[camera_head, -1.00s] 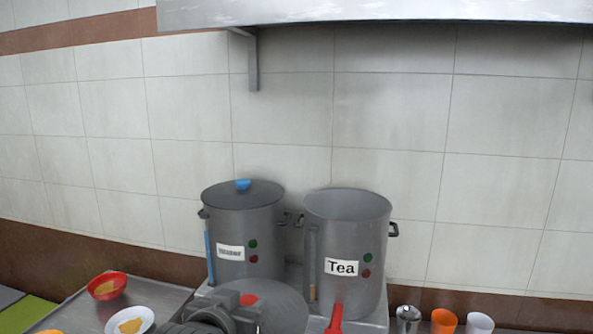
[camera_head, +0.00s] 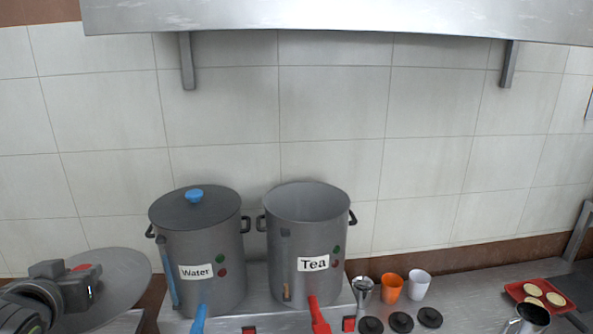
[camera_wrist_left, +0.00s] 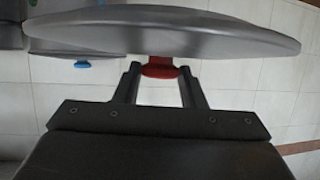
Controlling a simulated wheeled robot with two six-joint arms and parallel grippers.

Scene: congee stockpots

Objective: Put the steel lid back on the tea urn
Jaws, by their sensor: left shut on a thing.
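The tea urn (camera_head: 307,235) is a grey steel pot labelled "Tea", standing open at the top, with a red tap at its front. The steel lid (camera_head: 122,275) is a grey disc with a red knob, held in the air left of the urns. My left gripper (camera_head: 88,278) is shut on the lid's red knob, which also shows between the fingers in the left wrist view (camera_wrist_left: 160,70). The lid is apart from the tea urn, with the water urn between them. The right gripper is not in view.
The water urn (camera_head: 197,245), with its own lid and blue knob (camera_head: 194,195), stands left of the tea urn. Cups, orange (camera_head: 391,287) and white (camera_head: 419,284), stand to the right. A steel hood (camera_head: 340,18) hangs above. A red tray (camera_head: 541,294) lies far right.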

